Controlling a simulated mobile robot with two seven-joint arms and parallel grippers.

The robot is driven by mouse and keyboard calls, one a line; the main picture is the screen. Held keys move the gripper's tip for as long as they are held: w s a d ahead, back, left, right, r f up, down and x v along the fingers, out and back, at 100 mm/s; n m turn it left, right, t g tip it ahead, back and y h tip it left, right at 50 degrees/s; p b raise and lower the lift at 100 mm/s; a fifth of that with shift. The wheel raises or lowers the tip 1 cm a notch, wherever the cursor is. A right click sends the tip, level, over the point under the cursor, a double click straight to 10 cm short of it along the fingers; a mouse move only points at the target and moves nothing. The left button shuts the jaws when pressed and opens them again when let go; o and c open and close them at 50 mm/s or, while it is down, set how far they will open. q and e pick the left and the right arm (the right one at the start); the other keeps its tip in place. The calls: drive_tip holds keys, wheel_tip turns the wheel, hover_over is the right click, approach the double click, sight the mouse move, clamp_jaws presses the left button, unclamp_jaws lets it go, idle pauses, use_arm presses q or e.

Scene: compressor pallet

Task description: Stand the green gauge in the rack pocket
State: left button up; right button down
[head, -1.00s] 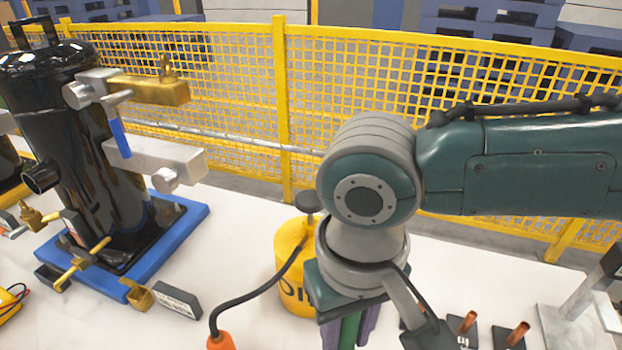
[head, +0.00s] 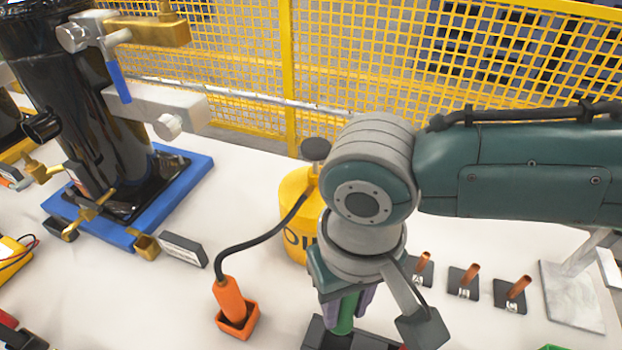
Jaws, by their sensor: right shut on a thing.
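My right gripper (head: 347,307) comes down from the right arm, its purple fingers shut on the green gauge (head: 346,318). The gauge looks upright, and only a narrow strip of it shows between the fingers. Its lower end is above or at a dark block (head: 317,336) at the bottom edge, which may be the rack. I cannot tell whether the gauge is in a pocket or only over it. My left gripper is not in view.
A yellow oil can (head: 293,215) with a black hose to an orange holder (head: 238,322) stands left of my right gripper. A black compressor (head: 75,110) on a blue pallet (head: 180,185) is at left. Copper stubs (head: 468,275) on dark plates stand right.

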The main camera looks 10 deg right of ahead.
sight(341, 331)
drive_tip(key=shift+f+b, duration=2.15)
drive_tip(key=shift+f, duration=1.3)
drive_tip(key=shift+f+b, duration=0.45)
drive_tip(key=shift+f, duration=0.2)
drive_tip(key=c, duration=0.5)
unclamp_jaws()
wheel_tip(341, 331, up, 9)
drive_tip(key=p, duration=0.3)
drive_tip(key=shift+r+p, duration=0.15)
drive_tip(key=shift+p, duration=0.15)
drive_tip(key=shift+r, duration=0.35)
